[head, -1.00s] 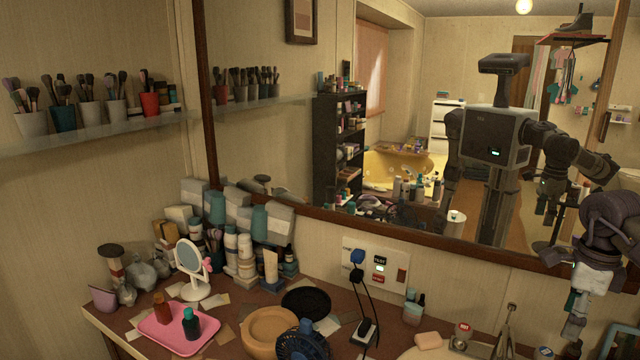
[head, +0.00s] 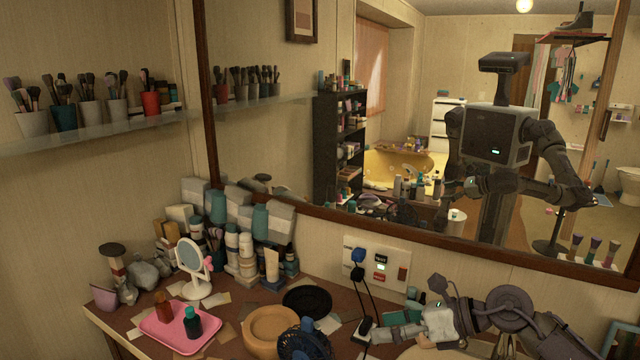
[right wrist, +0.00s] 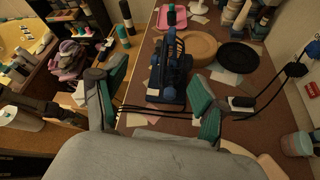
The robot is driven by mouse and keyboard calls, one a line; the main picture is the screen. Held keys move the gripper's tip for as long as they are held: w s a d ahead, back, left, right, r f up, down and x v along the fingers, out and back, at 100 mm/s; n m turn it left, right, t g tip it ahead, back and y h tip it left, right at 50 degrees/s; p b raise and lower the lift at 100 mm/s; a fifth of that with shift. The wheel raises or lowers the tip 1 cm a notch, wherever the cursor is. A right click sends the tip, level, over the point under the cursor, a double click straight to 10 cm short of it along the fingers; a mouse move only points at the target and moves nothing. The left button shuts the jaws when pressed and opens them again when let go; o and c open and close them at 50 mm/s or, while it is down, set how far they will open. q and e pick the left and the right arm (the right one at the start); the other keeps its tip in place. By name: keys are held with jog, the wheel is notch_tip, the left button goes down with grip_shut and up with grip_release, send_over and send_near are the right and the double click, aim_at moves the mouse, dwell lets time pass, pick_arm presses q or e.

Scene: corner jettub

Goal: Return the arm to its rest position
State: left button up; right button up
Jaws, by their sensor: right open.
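My right arm (head: 512,305) comes in from the right edge of the head view and reaches leftward, low over the counter. My right gripper (head: 378,334) is open at its left end, beside the black plug block on the counter. In the right wrist view, its two green-padded fingers (right wrist: 157,78) stand wide apart with nothing between the pads. A blue fan (right wrist: 172,72) shows beyond the gap. My left gripper is not directly in view.
The counter holds the blue fan (head: 304,342), a tan round dish (head: 270,326), a pink tray (head: 163,337) and a round mirror (head: 190,257). Cords hang from the wall outlet (head: 392,270) near my gripper. The big wall mirror (head: 400,110) reflects me and the room.

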jog(key=s+a+r+m+t+y, duration=0.2)
jog(key=a+r+m+t+y, duration=0.3)
jog(key=m+t, duration=0.45)
jog(key=s+d+f+m+t+h, duration=0.1)
jog(key=s+d+f+m+h, duration=0.1)
jog(key=d+f+m+h, duration=0.5)
jog(key=s+d+f+m+h, duration=0.1)
jog(key=m+h, duration=0.3)
jog(key=m, duration=0.7)
jog(key=s+d+f+m+t+h, duration=0.1)
jog(key=s+d+f+m+h, duration=0.1)
jog(key=d+f+m+h, duration=0.5)
jog(key=s+a+f+m+g+y, duration=0.1)
jog(key=s+f+m+g, duration=0.45)
jog(key=s, duration=0.65)
jog(key=s+a+f+m+g, duration=0.1)
jog(key=s+f+m+g, duration=0.45)
jog(key=s, duration=0.75)
notch_tip(320, 180, down, 29)
jog(key=n+g+b, duration=0.2)
jog(key=b, duration=0.2)
jog(key=s+d+f+g+b, duration=0.1)
jog(key=s+f+b, duration=0.1)
jog(key=s+f, duration=0.6)
jog(key=s+d+f+b, duration=0.2)
jog(key=s+f, duration=0.7)
jog(key=f, duration=0.5)
jog(key=shift+s+g, duration=0.15)
jog(key=shift+g, duration=0.2)
